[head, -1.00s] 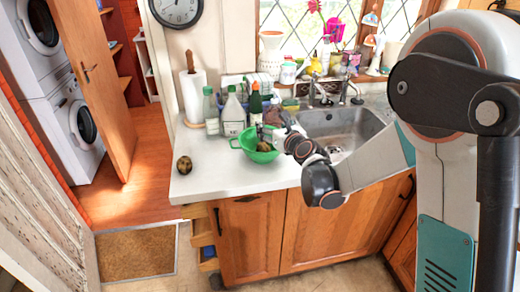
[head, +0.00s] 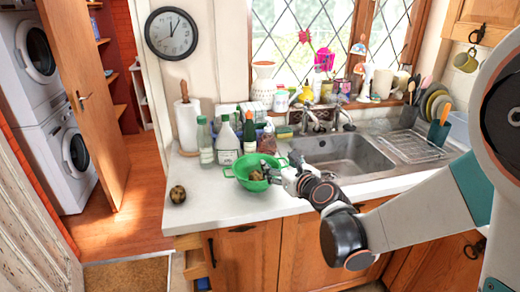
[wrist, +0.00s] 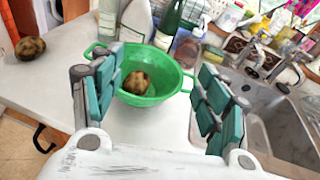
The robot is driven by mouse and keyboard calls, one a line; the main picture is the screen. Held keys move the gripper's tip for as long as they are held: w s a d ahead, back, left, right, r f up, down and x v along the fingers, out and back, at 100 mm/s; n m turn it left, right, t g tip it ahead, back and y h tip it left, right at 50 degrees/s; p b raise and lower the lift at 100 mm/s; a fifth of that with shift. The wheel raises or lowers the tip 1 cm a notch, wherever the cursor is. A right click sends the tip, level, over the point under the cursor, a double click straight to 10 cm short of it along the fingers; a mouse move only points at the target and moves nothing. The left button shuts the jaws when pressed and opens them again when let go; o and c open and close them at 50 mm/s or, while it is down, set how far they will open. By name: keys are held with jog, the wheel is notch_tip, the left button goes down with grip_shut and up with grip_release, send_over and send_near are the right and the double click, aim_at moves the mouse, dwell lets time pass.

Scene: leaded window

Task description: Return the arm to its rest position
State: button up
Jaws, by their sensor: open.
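My gripper (wrist: 152,105) is open and empty in the wrist view, its teal-padded fingers spread wide. It also shows in the head view (head: 283,176), beside the green colander at the colander's right. My arm reaches in from the right over the counter's front edge. The green colander (wrist: 150,93) stands on the white counter and appears between and beyond the fingers in the wrist view. A brownish potato-like item (wrist: 137,83) lies in the colander. A second such item (head: 178,194) lies on the counter at the left.
The sink (head: 345,157) is right of the colander. Bottles (head: 228,140) and a paper towel roll (head: 188,124) stand behind it. Wooden cabinets (head: 250,255) are below the counter. The counter (head: 215,205) is clear in front of the colander. An open wooden door (head: 85,90) is at left.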

jog(key=s+d+n+g+h, duration=0.2)
jog(key=s+d+n, duration=0.3)
jog(key=s+n, duration=0.5)
jog(key=s+d+n+g+h, duration=0.2)
jog(key=s+d+n, duration=0.4)
jog(key=s+n, duration=0.4)
jog(key=s+d+n+g+h, duration=0.2)
jog(key=s+d+n, duration=0.4)
jog(key=s+n, duration=0.4)
jog(key=shift+s+d+r+g+h, duration=0.2)
jog(key=shift+s+g+h, duration=0.25)
jog(key=shift+s, duration=0.35)
